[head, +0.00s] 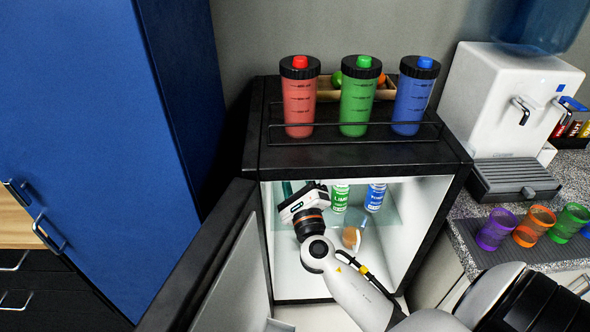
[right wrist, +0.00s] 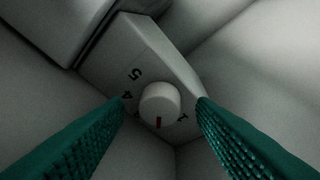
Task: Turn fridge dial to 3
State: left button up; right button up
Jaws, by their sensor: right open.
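The small fridge (head: 458,195) stands open with its white interior showing. The white round dial (right wrist: 160,100) sits on a pale housing in the right wrist view, with a red mark at its lower edge. The numbers 5, 4 and 1 show around it; others are partly hidden by the dial or too dark to read. The red mark points down, between the 4 side and the 1. My right gripper (right wrist: 162,105) is open, its teal fingers on either side of the dial, apart from it in the picture. In the head view the right arm reaches into the fridge's upper left. The dial is hidden there.
The open fridge door (head: 235,285) is left of my arm. A green-labelled can (head: 340,196) and a blue-labelled can (head: 375,197) stand inside on a glass shelf. Red (head: 299,98), green (head: 358,98) and blue (head: 413,98) bottles stand on top.

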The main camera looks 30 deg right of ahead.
jog(key=shift+w, duration=0.2)
jog(key=shift+c, duration=0.3)
jog(key=c, duration=0.9)
dwell(0.9)
jog(key=o, duration=1)
jog(key=shift+c, duration=0.2)
jog(key=shift+s, duration=0.1)
